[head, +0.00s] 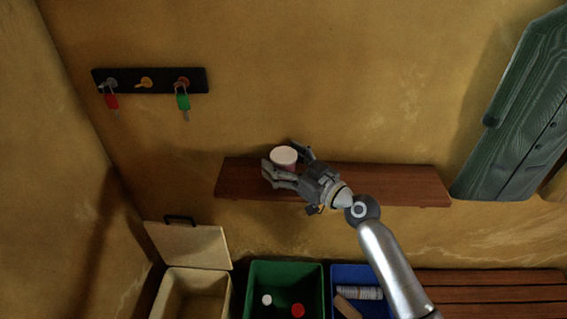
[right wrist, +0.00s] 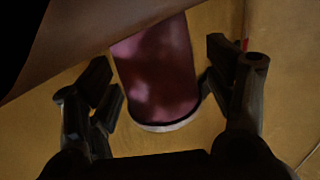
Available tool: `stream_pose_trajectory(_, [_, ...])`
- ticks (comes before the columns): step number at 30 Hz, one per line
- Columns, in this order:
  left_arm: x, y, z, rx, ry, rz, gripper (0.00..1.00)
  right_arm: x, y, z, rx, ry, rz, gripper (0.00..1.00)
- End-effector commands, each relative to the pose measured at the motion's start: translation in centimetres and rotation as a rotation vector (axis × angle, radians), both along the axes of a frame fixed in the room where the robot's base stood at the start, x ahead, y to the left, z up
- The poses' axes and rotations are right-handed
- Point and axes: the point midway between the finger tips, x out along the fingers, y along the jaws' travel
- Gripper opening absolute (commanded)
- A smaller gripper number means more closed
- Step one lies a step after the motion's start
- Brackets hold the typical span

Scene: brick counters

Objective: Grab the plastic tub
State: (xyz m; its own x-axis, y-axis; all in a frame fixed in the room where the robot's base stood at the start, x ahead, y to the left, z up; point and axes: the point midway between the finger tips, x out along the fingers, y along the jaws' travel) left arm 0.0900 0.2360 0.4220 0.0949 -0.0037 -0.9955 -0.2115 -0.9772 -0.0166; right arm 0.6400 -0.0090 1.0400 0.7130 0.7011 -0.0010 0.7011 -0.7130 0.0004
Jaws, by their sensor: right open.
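The plastic tub (head: 284,157) stands on the left part of a brown wall shelf (head: 400,184). It has a pale round top and a pinkish side in the head view. In the right wrist view the tub (right wrist: 158,70) is dark pink with a whitish rim, and it sits between the open fingers. My right gripper (head: 288,166) is open, with its fingers on both sides of the tub. Whether the fingers touch it cannot be told. The gripper hides part of the tub's side in the head view. My left gripper is not in view.
A key rack (head: 148,81) hangs on the wall at upper left. Below the shelf stand a cream bin (head: 192,292) with its lid up, a green bin (head: 286,272) and a blue bin (head: 352,272). The shelf's right part is clear. A green shutter (head: 520,115) is at right.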

Motion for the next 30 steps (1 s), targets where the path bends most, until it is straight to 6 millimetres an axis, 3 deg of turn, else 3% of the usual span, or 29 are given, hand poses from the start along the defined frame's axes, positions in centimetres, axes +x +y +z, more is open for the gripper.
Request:
stream_pose_trajectory(5, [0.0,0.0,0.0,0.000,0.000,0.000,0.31,0.0,0.0,0.0,0.000,0.000,0.000,0.76])
stream_pose_trajectory(13, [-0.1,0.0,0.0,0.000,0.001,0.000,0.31,0.0,0.0,0.0,0.000,0.000,0.000,0.44])
stream_pose_trajectory(23, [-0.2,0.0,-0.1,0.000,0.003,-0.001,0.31,0.0,0.0,0.0,0.000,0.000,0.000,0.44])
stream_pose_trajectory(30, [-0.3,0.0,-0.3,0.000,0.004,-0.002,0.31,0.0,0.0,1.3,-0.001,-0.004,0.000,0.44])
